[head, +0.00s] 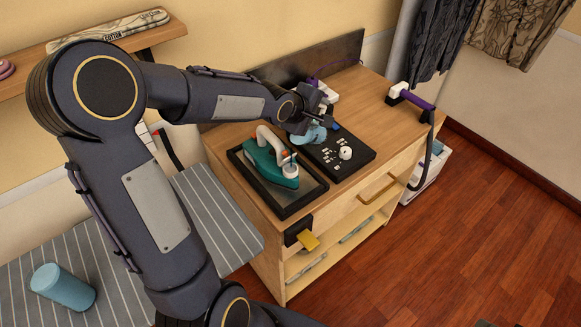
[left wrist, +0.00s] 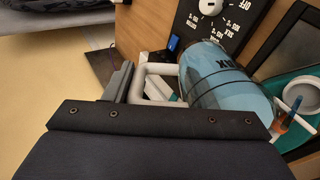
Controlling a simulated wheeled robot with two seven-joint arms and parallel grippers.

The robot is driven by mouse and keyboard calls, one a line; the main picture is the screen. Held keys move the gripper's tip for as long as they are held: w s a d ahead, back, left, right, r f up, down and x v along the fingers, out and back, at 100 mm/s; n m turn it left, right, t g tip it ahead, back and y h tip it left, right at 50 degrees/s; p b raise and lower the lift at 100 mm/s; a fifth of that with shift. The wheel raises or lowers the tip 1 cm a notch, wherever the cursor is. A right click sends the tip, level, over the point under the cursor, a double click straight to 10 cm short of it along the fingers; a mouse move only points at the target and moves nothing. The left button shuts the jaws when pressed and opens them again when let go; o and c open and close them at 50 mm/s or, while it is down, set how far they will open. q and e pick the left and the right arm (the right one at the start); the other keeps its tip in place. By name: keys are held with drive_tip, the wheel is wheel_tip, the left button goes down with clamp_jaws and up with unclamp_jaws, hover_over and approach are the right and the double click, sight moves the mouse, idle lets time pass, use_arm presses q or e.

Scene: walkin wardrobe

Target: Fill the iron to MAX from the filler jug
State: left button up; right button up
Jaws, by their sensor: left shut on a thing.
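The teal iron (head: 272,160) with a pale handle sits on a dark-framed tray (head: 292,208) on the wooden cabinet top. It also shows at the right of the left wrist view (left wrist: 304,84), with a white ring and an orange part on it. The filler jug (head: 306,136) is translucent blue, just behind and right of the iron. In the left wrist view the jug (left wrist: 222,78) has dark lines, partly readable lettering and a white handle. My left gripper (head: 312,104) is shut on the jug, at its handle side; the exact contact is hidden. My right gripper is out of view.
A black dial panel (head: 362,157) with a white knob (head: 345,153) lies right of the iron. A white and purple device (head: 410,98) stands at the cabinet's right edge. A yellow part (head: 308,240) sticks out in front. A striped bench (head: 215,203) holds a blue cylinder (head: 62,287).

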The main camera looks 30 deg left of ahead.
use_arm(q)
drive_tip(key=shift+t, duration=0.3)
idle(0.4)
drive_tip(key=shift+s+r+t+b, duration=0.3)
drive_tip(key=shift+r+t+b, duration=0.1)
drive_tip(key=shift+b, duration=0.05)
idle(1.2)
drive_tip(key=shift+s+a+r+t+h+b, duration=0.15)
drive_tip(key=shift+s+r+t+h+b, duration=0.2)
drive_tip(key=shift+r+t+b, duration=0.45)
idle(2.2)
